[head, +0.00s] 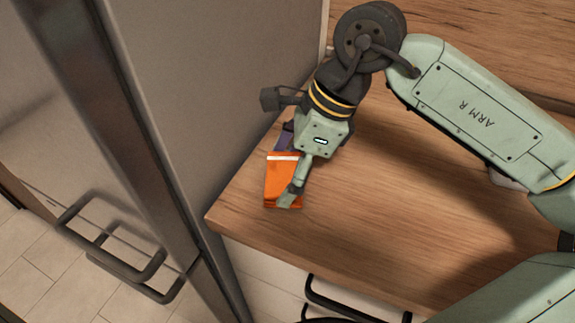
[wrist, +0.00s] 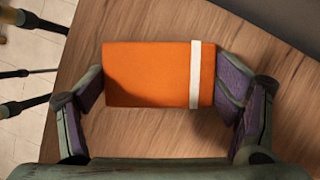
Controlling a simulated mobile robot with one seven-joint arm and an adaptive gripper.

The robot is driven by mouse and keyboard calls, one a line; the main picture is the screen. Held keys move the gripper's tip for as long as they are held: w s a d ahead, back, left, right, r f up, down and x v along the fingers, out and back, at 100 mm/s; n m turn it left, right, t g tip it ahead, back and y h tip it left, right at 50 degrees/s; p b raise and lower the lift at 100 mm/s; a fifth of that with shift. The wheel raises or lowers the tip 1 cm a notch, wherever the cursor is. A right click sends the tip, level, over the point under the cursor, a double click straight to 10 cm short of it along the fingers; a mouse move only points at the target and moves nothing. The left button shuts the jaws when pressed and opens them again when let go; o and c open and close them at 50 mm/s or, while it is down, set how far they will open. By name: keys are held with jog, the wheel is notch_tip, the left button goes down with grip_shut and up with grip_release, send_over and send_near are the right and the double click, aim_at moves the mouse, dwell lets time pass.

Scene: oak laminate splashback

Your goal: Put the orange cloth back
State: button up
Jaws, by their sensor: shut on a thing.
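The orange cloth (head: 280,181) is a folded rectangle with a white stripe near one end, at the left end of the wooden counter. In the wrist view the orange cloth (wrist: 148,75) lies between the two fingers, the white stripe by the right finger. My gripper (head: 288,170) reaches down over it in the head view. In the wrist view my gripper (wrist: 165,80) is shut on the cloth, with its purple-grey finger pads at the cloth's two ends. The pictures do not clearly show whether the cloth touches the counter.
The wooden counter (head: 400,190) is largely clear to the right, under my arm. A tall grey panel (head: 200,80) stands close along the left. Dark bar handles (head: 110,262) stick out at the lower left. A pale object (head: 507,181) is partly hidden behind my arm.

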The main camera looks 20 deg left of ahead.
jog(key=shift+f, duration=0.2)
jog(key=o, duration=1)
jog(key=shift+o, duration=0.2)
jog(key=shift+r, duration=0.15)
jog(key=shift+r, duration=0.2)
jog(key=shift+w+d+r, duration=0.15)
jog(key=shift+r, duration=0.2)
jog(key=b+v, duration=0.1)
jog(key=v, duration=1)
jog(key=shift+b, duration=0.4)
jog(key=shift+f, duration=0.1)
